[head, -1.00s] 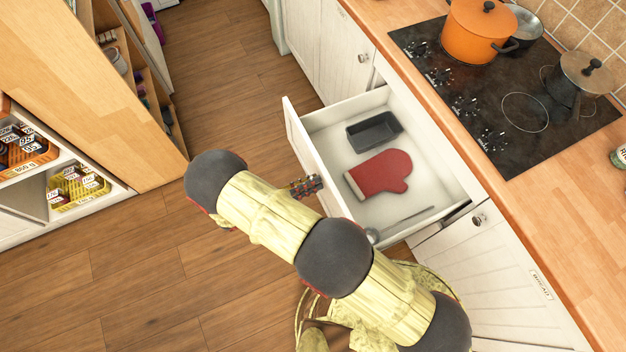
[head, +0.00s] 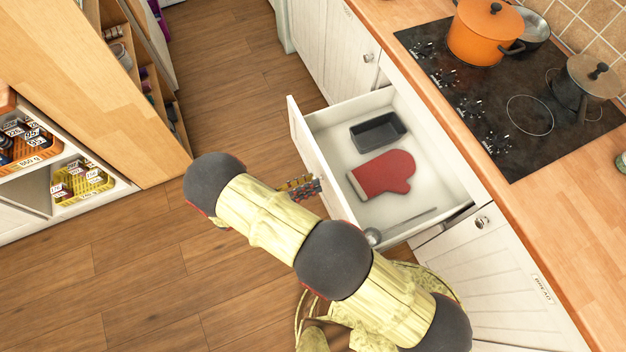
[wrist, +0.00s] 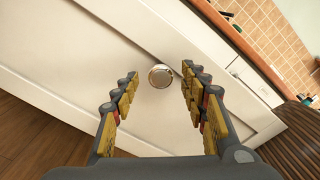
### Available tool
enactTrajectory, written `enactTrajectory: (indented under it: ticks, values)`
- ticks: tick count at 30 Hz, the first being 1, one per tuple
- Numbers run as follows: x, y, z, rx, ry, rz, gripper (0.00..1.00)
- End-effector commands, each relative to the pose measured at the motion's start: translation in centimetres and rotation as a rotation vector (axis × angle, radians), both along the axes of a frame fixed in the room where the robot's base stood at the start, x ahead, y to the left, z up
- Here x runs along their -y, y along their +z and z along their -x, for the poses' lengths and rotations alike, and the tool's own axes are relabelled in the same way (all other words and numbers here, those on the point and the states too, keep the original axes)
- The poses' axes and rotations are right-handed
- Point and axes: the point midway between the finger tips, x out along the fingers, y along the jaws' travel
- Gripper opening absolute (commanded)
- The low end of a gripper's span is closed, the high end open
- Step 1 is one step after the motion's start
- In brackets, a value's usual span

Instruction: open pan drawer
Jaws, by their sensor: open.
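The pan drawer (head: 448,213) under the hob is pulled well out in the head view. Inside it lie a black loaf tin (head: 377,132), a red oven mitt (head: 384,174) and a ladle (head: 400,227). My gripper (head: 306,188) is at the outer side of the drawer front, partly hidden behind my arm. In the wrist view, the drawer's round metal knob (wrist: 160,76) shows just ahead of the fingertips and between their lines. My gripper (wrist: 158,82) is open in that view, with nothing between its fingers.
A black hob (head: 500,110) with an orange pot (head: 485,35) is set in the wooden worktop (head: 575,225). A cupboard (head: 500,270) stands right of the drawer. Shelves with baskets (head: 82,185) are at the left. The wooden floor between is clear.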

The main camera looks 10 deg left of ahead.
Motion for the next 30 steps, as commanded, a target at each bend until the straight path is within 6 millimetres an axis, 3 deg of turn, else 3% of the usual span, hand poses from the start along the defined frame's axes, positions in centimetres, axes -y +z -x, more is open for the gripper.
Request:
enactTrajectory:
  ticks: [9, 15, 30]
  values:
    - [-5.3, -0.1, 3.8, 0.0, 0.003, -0.001, 0.44]
    - [-7.6, 0.0, 5.4, 0.001, 0.002, -0.002, 0.44]
    - [-8.3, 0.0, 6.0, 0.0, 0.0, -0.002, 0.44]
